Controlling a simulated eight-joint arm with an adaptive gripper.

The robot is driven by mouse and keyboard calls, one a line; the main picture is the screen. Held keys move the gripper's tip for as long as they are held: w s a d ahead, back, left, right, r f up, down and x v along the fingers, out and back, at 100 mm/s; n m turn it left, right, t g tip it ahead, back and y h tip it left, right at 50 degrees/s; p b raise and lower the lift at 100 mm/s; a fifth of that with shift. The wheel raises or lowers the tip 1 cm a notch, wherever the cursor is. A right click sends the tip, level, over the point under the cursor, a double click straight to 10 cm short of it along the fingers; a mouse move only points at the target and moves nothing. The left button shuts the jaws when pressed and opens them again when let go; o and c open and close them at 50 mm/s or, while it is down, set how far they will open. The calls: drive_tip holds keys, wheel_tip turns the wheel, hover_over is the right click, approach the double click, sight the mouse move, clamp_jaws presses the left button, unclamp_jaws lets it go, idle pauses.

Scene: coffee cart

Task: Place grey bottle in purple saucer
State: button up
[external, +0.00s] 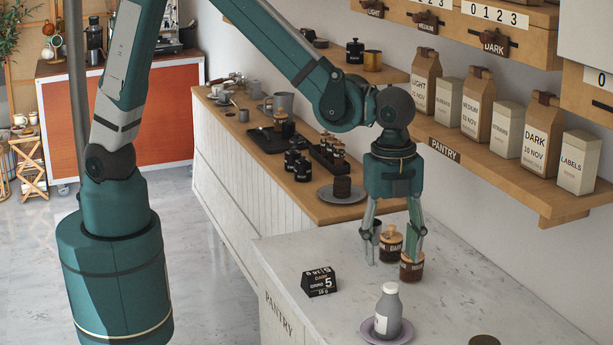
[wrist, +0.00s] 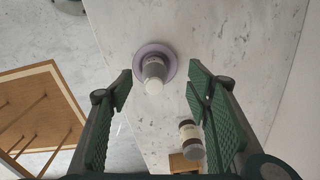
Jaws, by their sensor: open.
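The grey bottle (external: 388,312), with a pale cap and white label, stands upright on the purple saucer (external: 404,334) near the front of the marble counter. In the wrist view the bottle (wrist: 154,70) is seen from above, with the saucer (wrist: 145,48) around its base. My gripper (external: 392,252) is open, its fingers pointing down, behind the bottle and apart from it. In the wrist view the open fingers (wrist: 160,85) show on both sides with nothing held between them. The bottle's base is partly hidden by its own body in the wrist view.
Wooden-lidded jars, one at the back (external: 391,240) and one closer (external: 411,268), stand close to my fingers. A black sign block (external: 319,283) sits left on the counter. A dark round item (external: 484,340) is at the front right. A wall shelf (external: 520,172) with bags hangs behind.

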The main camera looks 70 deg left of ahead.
drive_tip(key=a+r+n+t, duration=0.1)
drive_tip(key=a+r+n, duration=0.25)
drive_tip(key=a, duration=0.55)
drive_tip(key=w+a+r+n+t+h, duration=0.1)
drive_tip(key=a+r+n, duration=0.2)
drive_tip(key=a+r, duration=0.35)
drive_tip(key=a+r+n+t, duration=0.1)
drive_tip(key=a+r+n, duration=0.2)
drive_tip(key=a, duration=0.8)
drive_tip(key=s+a+n+t, duration=0.1)
drive_tip(key=s+a+n, duration=0.2)
drive_tip(key=a, duration=0.4)
drive_tip(key=s+a+r+n+t, duration=0.1)
drive_tip(key=s+a+n, duration=0.3)
drive_tip(key=a, duration=0.4)
drive_tip(key=s+a+r+n+t+y, duration=0.1)
drive_tip(key=s+a+n, duration=0.3)
drive_tip(key=a, duration=0.4)
drive_tip(key=shift+s+r+t, duration=0.25)
drive_tip(key=shift+s+t, duration=0.1)
drive_tip(key=shift+t, duration=0.15)
drive_tip(key=shift+f, duration=0.2)
